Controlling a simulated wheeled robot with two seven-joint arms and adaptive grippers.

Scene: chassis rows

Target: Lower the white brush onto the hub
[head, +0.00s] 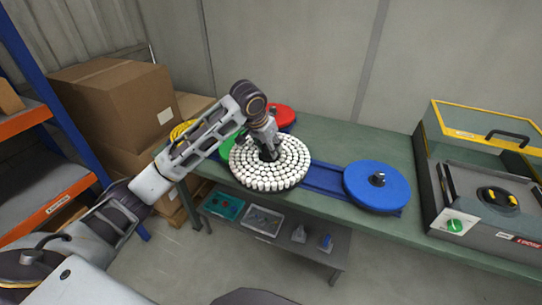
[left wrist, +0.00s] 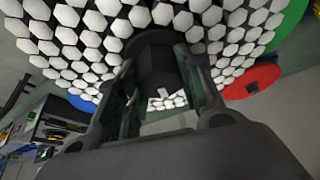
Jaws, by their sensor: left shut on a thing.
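The white brush (head: 291,176) is a round disc covered with white tufts around a dark centre. My left gripper (head: 270,154) comes down from above and is shut on the brush's dark central part. In the left wrist view the brush (left wrist: 105,22) fills the top, and the fingers (left wrist: 160,85) stand on both sides of its dark middle post. The brush is over the left end of the blue chassis (head: 322,178). The hub under it is hidden, and I cannot tell whether the brush touches it. My right gripper is not in view.
A blue disc (head: 375,190) with a metal post sits at the chassis's right end. A red disc (head: 282,117) and a green disc (head: 228,147) lie close behind and left. A grey machine (head: 484,226) stands right. Bins (head: 263,221) sit on the lower shelf.

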